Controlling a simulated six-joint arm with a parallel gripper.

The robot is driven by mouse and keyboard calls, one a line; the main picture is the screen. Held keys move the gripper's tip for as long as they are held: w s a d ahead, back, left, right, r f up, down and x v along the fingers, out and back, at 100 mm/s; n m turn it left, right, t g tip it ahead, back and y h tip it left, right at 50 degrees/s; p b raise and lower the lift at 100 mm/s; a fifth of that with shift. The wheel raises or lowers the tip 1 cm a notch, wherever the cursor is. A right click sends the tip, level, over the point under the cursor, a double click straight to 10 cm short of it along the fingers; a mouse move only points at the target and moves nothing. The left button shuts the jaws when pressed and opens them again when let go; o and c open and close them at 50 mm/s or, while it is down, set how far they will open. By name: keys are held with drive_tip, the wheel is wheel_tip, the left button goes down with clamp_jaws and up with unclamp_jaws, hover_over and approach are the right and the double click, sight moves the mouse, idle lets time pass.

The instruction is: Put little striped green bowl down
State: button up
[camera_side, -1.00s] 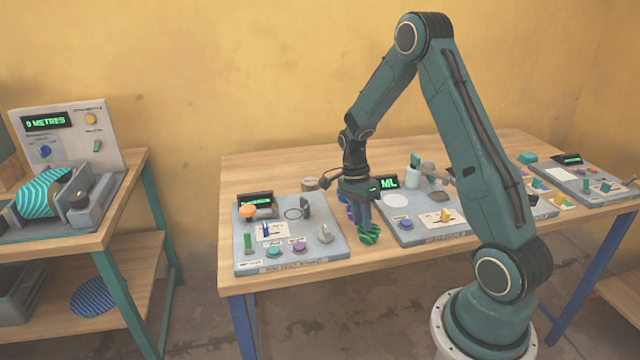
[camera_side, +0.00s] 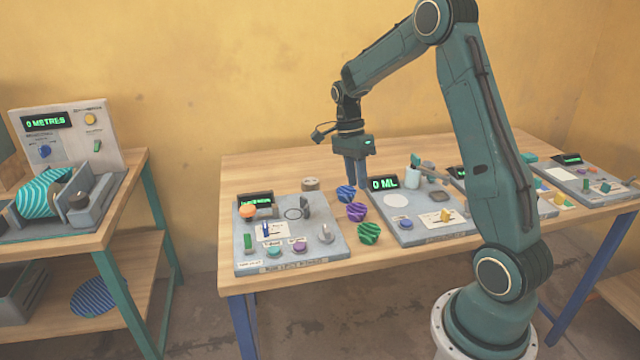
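The little striped green bowl (camera_side: 369,233) rests on the wooden table, in the gap between two grey panels. A purple striped bowl (camera_side: 357,212) and a blue striped bowl (camera_side: 346,193) lie behind it in a rough row. My gripper (camera_side: 357,184) hangs fingers down, behind and above the green bowl, clear of it and close to the blue bowl in the picture. Nothing shows held in it. The gap between its fingers is too small to judge from here.
A grey panel with knobs and buttons (camera_side: 285,262) is left of the bowls. Another panel, with a 0 ML display (camera_side: 384,184), is on the right. A small round wooden piece (camera_side: 310,184) is at the back. Bare table (camera_side: 385,258) lies in front of the bowls.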

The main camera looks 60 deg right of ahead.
idle(0.5)
drive_tip(key=s+a+r+n+t+h, duration=0.2)
drive_tip(key=s+a+r+n+t, duration=0.3)
drive_tip(key=a+r+n, duration=0.7)
drive_tip(key=s+a+r+n+t, duration=0.2)
drive_tip(key=s+a+n+t, duration=0.1)
drive_tip(key=s+a+n, duration=0.6)
drive_tip(key=s+n, duration=0.2)
drive_tip(key=s, duration=0.1)
drive_tip(key=shift+s+a+r+y, duration=0.15)
drive_tip(key=shift+a+r+y, duration=0.1)
drive_tip(key=shift+y, duration=0.15)
